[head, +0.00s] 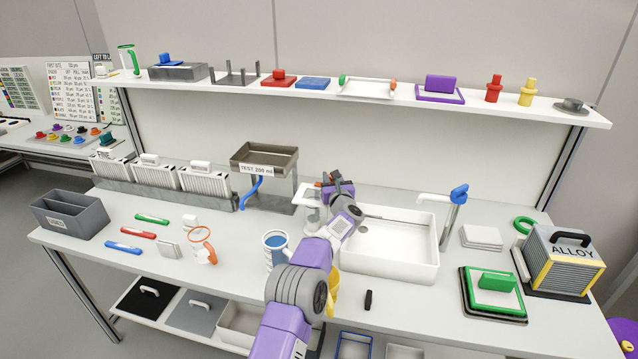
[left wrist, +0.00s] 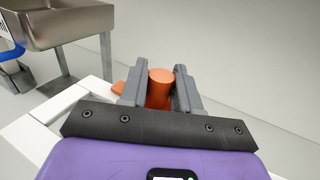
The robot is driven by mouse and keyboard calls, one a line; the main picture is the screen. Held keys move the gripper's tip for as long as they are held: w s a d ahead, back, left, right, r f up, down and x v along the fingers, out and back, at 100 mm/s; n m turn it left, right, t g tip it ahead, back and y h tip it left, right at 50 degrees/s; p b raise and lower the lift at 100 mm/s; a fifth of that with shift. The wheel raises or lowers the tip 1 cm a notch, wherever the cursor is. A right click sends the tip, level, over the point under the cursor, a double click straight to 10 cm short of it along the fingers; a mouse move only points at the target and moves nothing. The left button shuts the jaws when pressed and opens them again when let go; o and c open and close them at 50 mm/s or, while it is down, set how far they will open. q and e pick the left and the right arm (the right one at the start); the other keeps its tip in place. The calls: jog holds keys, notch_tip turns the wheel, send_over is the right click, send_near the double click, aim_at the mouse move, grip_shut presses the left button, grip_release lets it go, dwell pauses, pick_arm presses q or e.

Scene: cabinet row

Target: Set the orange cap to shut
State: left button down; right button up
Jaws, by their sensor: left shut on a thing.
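The orange cap (left wrist: 160,88) is a short upright orange cylinder between the two grey fingers of my left gripper (left wrist: 160,92) in the left wrist view. A small orange piece sticks out beside it to the left, low down. My left gripper is shut on the cap. In the head view my left gripper (head: 331,183) reaches over a white stand (head: 311,214) near the middle of the bench, and its fingers mostly hide the cap. Whether the cap is at its open or shut setting cannot be told. My right gripper is not in view.
A white sink basin (head: 405,262) with a blue-handled tap (head: 459,194) lies right of my arm. A grey metal tank (head: 264,159) on legs stands behind left. A blue-filled mug (head: 276,249) stands close left of my forearm. A shelf (head: 480,104) runs above the bench.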

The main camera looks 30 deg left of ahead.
pick_arm(q)
jog(key=c, duration=0.9)
grip_release()
jog(key=shift+c, duration=0.2)
jog(key=shift+s+d, duration=0.1)
jog(key=b+v, duration=0.1)
jog(key=v, duration=0.6)
jog(key=shift+s+d, duration=0.1)
